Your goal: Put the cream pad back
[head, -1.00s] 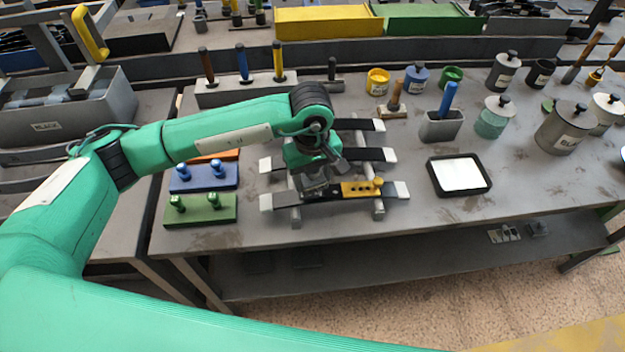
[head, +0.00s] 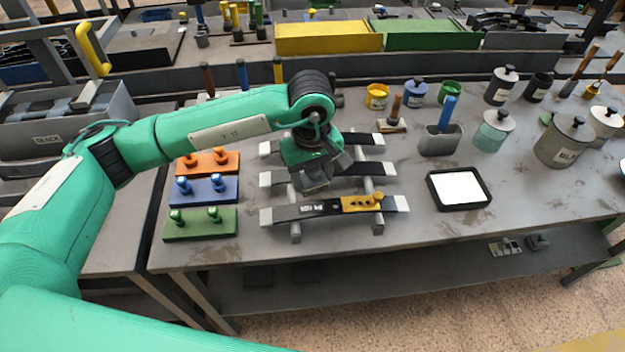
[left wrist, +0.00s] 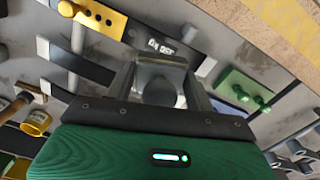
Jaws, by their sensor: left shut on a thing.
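My left gripper (head: 316,186) is over the spring rack (head: 295,230), above the middle dark leaf spring (head: 372,169). It is shut on a small greyish thing (left wrist: 160,85), seen between its fingers in the left wrist view; I cannot tell whether this is the cream pad. The front leaf spring (head: 320,208) lies across the rack with pale ends and white lettering. A yellow plate (head: 357,204) with a knob is on its right half. A white pad-like sheet (head: 462,189) lies in a black-rimmed tray (head: 433,191) to the right. My right gripper is not in view.
Orange (head: 226,167), blue (head: 217,194) and green (head: 200,229) pegged blocks stand left of the rack. A grey holder (head: 440,143) with a blue handle and several lidded pots stand at the back right. The table's front right is clear.

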